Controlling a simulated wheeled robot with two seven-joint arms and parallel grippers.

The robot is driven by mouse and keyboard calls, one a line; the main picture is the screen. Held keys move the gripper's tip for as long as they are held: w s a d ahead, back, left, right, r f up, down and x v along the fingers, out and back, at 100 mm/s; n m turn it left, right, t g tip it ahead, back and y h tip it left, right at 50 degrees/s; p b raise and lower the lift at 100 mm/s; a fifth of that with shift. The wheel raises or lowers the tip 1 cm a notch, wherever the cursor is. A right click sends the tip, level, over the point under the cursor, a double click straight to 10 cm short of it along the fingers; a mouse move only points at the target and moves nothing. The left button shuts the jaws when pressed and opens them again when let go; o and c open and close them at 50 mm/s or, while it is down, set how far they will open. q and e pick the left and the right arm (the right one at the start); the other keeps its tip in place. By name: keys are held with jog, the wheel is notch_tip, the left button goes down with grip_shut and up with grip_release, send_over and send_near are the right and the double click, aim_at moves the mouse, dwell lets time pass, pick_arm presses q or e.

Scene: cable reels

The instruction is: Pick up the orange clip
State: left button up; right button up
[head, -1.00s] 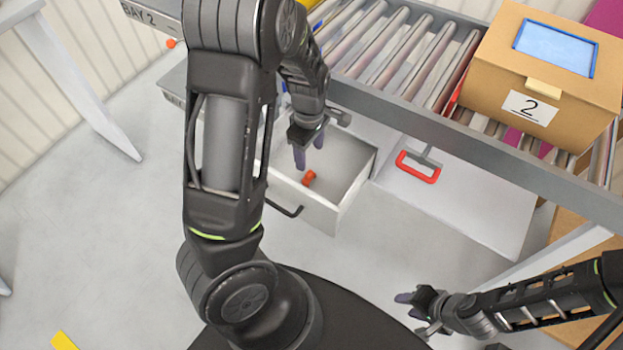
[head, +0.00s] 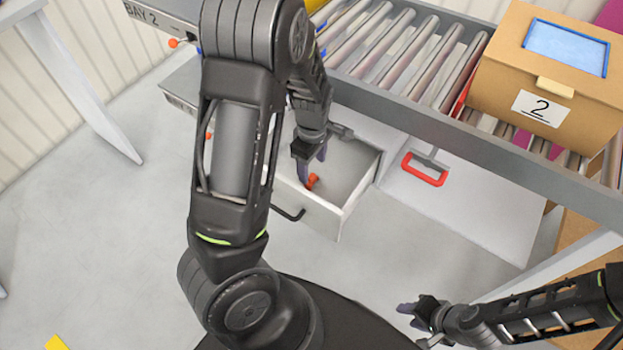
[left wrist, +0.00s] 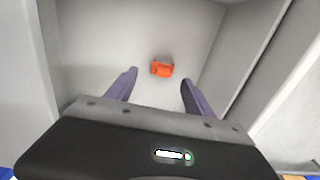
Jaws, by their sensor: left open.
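The orange clip (head: 313,180) lies on the floor of an open white drawer (head: 352,202). It also shows in the left wrist view (left wrist: 162,69), beyond and between my fingertips. My left gripper (head: 312,172) points down into the drawer, just beside the clip in the head view. In the left wrist view its two purple fingers (left wrist: 156,85) are apart with nothing between them. My right gripper (head: 412,308) is at the lower right, away from the drawer; its jaw opening is too small to tell.
The drawer walls stand close around my left gripper. A roller conveyor (head: 400,50) runs above and behind, with a cardboard box (head: 500,75) marked 2 on it. A red handle (head: 425,172) is right of the drawer. Floor in front is clear.

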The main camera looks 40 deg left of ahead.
aim_at(311, 176)
pick_arm(q)
jog(key=f, duration=0.1)
jog(key=f+b, duration=0.1)
jog(key=f, duration=0.3)
jog(key=shift+s+f+b, duration=0.1)
jog(key=shift+s+b, duration=0.15)
jog(key=shift+b, duration=0.1)
dwell(0.3)
grip_shut()
dwell(0.5)
notch_tip(311, 176, up, 10)
jog(key=p, duration=0.3)
dwell(0.6)
